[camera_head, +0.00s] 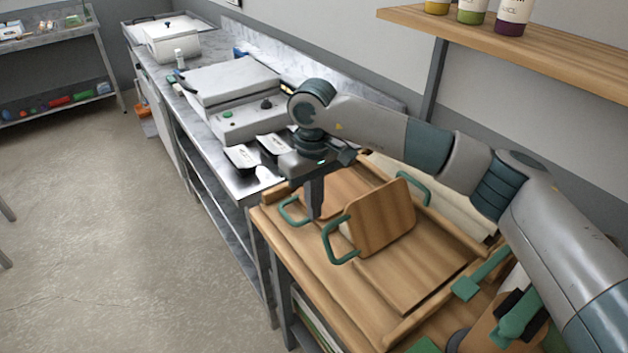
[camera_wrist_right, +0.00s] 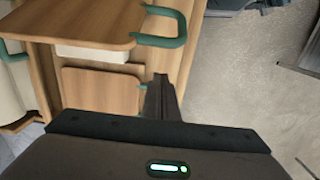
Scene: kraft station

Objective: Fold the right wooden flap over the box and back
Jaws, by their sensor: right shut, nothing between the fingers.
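A wooden flap (camera_head: 385,218) with green handles on two opposite sides stands tilted up over the wooden station (camera_head: 300,246). A second wooden panel (camera_head: 345,187) lies lower behind it, with a green handle (camera_head: 292,211) at its left. My right gripper (camera_head: 315,203) points down, shut and empty, beside that handle and left of the raised flap. In the right wrist view my gripper (camera_wrist_right: 161,98) is near the lower panel (camera_wrist_right: 100,92). The raised flap (camera_wrist_right: 65,20) shows at the top, with its handle (camera_wrist_right: 166,28). A pale box part (camera_wrist_right: 95,53) shows between the panels. My left gripper is out of view.
A steel counter (camera_head: 243,186) with black-and-white trays (camera_head: 240,157) and a grey appliance (camera_head: 232,87) runs behind the station. A wooden shelf (camera_head: 540,50) with bottles hangs at upper right. Green-handled parts (camera_head: 484,272) stand at the lower right. The floor at left is open.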

